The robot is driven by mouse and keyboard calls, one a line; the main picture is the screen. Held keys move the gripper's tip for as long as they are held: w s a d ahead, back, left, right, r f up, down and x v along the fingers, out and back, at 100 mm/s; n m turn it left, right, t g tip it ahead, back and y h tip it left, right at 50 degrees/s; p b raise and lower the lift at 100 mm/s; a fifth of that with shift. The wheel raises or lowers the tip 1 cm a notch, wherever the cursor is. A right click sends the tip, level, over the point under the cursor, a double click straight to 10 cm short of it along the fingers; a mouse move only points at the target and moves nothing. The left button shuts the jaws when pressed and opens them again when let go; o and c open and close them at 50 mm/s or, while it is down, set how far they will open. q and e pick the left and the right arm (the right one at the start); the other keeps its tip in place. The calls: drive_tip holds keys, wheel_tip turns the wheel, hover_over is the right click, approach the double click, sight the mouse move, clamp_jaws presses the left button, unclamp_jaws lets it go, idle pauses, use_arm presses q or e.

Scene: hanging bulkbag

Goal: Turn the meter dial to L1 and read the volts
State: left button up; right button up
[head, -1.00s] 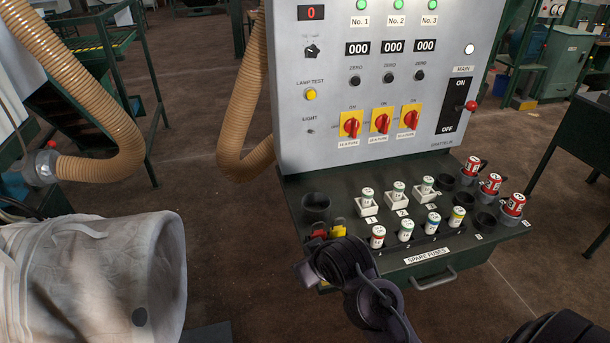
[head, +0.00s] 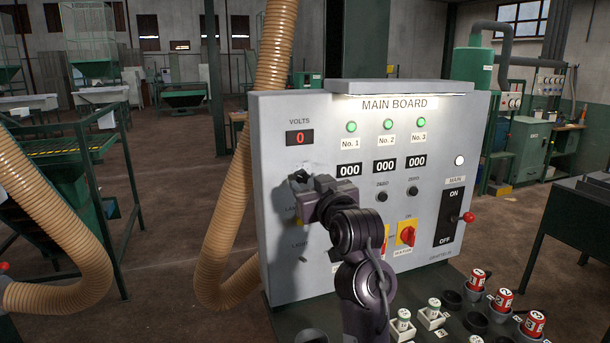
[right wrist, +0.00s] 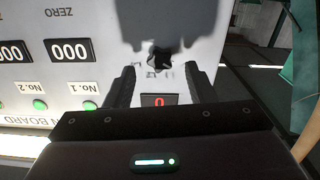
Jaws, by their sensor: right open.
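The meter dial, a small black knob (head: 301,176), is on the grey main board under the VOLTS display (head: 300,138), which shows a red 0. My right gripper (head: 303,181) is in front of the dial and partly covers it and its markings. In the right wrist view, which is upside down, the dial (right wrist: 159,60) lies between and a little beyond the two open fingertips (right wrist: 159,73). I see no contact there. The display shows between the fingers (right wrist: 159,100). Where the dial points is not clear. My left gripper is not in view.
My arm hides part of the lamp test and light controls and some rotary switches. Red-yellow switches (head: 406,233), the main switch (head: 451,217) and counters (head: 385,166) are to the right. Fuses (head: 503,298) stand on the ledge below. A tan hose (head: 238,220) hangs at left.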

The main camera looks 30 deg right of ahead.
sight(304, 179)
drive_tip(key=x, duration=0.3)
drive_tip(key=shift+p, duration=0.35)
drive_tip(key=shift+w, duration=0.25)
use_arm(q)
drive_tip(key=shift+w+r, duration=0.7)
use_arm(e)
drive_tip(key=shift+f, duration=0.1)
drive_tip(key=c, duration=1)
